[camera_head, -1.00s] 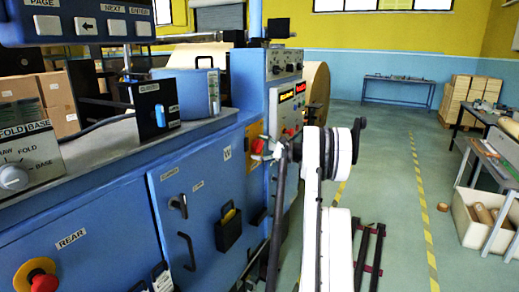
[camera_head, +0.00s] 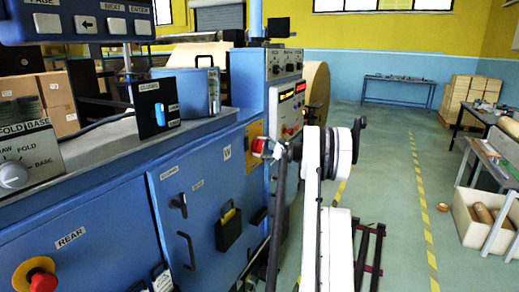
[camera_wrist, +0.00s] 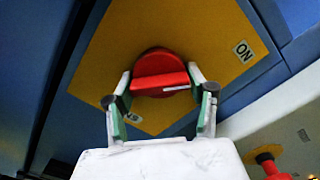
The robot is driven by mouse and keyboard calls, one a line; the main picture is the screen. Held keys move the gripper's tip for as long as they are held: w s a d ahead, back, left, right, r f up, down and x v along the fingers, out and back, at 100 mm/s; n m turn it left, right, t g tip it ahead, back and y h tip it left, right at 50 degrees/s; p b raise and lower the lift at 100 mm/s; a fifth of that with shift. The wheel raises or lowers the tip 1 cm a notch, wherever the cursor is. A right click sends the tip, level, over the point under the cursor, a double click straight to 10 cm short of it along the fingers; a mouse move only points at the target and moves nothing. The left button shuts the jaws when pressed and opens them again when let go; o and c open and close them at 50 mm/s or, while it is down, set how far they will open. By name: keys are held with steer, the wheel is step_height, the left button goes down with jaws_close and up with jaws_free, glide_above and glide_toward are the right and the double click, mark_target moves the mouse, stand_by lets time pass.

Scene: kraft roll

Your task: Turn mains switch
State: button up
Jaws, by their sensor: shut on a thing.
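The mains switch (camera_wrist: 160,74) is a red round knob with a raised bar across it, on a yellow plate (camera_wrist: 105,50) with an "ON" label (camera_wrist: 243,51). In the wrist view the bar lies nearly level, tilted slightly. My gripper (camera_wrist: 160,95) has one finger at each end of the bar and is shut on it. In the head view the switch (camera_head: 260,145) shows as a small red patch on the blue machine front, beside my gripper (camera_head: 268,149). My arm and gripper partly cover it.
The blue machine (camera_head: 100,225) fills the left side, with a red emergency knob (camera_head: 40,278) and a black padlock-like box (camera_head: 229,230) on its front. Another red knob (camera_wrist: 267,160) shows at lower right in the wrist view.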

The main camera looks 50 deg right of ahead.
steer(key=n+b, duration=0.1)
steer(key=n, duration=0.3)
steer(key=n+b, duration=0.1)
steer(key=n, duration=0.3)
steer(key=shift+n+b, duration=0.3)
steer(key=n, duration=0.4)
steer(key=shift+r+b, duration=0.15)
steer(key=shift+b, duration=0.2)
steer(key=shift+n, duration=2.1)
steer(key=o, duration=1.2)
steer(key=shift+r, duration=0.1)
steer(key=shift+c, duration=0.2)
steer(key=s+d, duration=0.1)
steer(key=s, duration=1.1)
steer(key=shift+d, duration=0.3)
